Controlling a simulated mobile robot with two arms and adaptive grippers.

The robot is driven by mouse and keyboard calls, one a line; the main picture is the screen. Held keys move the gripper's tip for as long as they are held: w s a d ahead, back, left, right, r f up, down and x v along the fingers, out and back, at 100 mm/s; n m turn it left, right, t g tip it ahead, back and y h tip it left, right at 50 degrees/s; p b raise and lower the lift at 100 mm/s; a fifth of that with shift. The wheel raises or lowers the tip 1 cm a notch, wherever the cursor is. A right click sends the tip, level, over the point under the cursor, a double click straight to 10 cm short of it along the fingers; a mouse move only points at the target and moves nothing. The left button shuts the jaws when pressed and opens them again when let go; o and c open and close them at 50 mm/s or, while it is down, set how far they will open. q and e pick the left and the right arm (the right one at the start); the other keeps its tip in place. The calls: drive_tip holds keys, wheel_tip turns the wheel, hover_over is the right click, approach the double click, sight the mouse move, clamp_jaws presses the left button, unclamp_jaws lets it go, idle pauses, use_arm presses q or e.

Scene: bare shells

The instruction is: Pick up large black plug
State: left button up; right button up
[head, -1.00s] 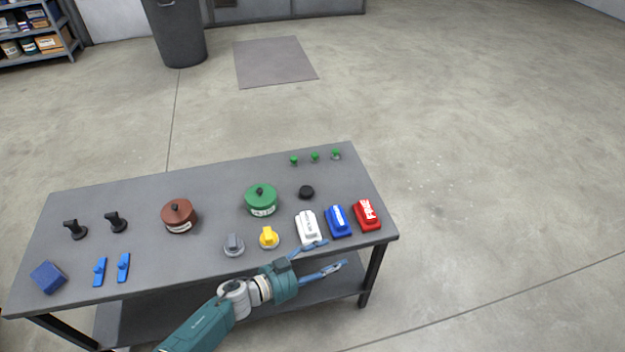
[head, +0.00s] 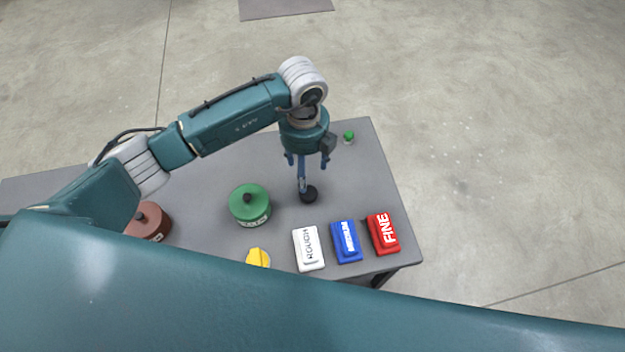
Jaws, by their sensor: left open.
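The large black plug (head: 311,195) is a short dark disc on the grey table, right of the green round pot. My left gripper (head: 303,188) points down over it, with its fingers at the plug's left and upper side. The jaws are open, and one finger overlaps part of the plug in the picture. I cannot tell whether the finger touches it. My right gripper is not in view.
The green pot (head: 250,204) stands close on the left. White (head: 308,249), blue (head: 346,241) and red (head: 383,233) blocks line the front right. A small green knob (head: 348,138) is at the back right. A brown pot (head: 149,222) and yellow knob (head: 258,257) are partly hidden by my arm.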

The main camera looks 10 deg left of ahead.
use_arm(q)
drive_tip(key=b, duration=0.4)
hover_over(308, 192)
drive_tip(key=f, duration=0.4)
drive_tip(key=shift+s+a+f, duration=0.1)
drive_tip(key=shift+a+f, duration=0.15)
drive_tip(key=shift+f, duration=0.1)
drive_tip(key=shift+d+f+b, duration=0.1)
drive_tip(key=shift+f+b, duration=0.25)
drive_tip(key=shift+f, duration=0.55)
drive_tip(key=f+b, duration=0.3)
drive_tip(key=shift+d+f, duration=0.2)
drive_tip(key=shift+f, duration=0.4)
drive_tip(key=shift+r, duration=0.1)
drive_tip(key=c, duration=1.2)
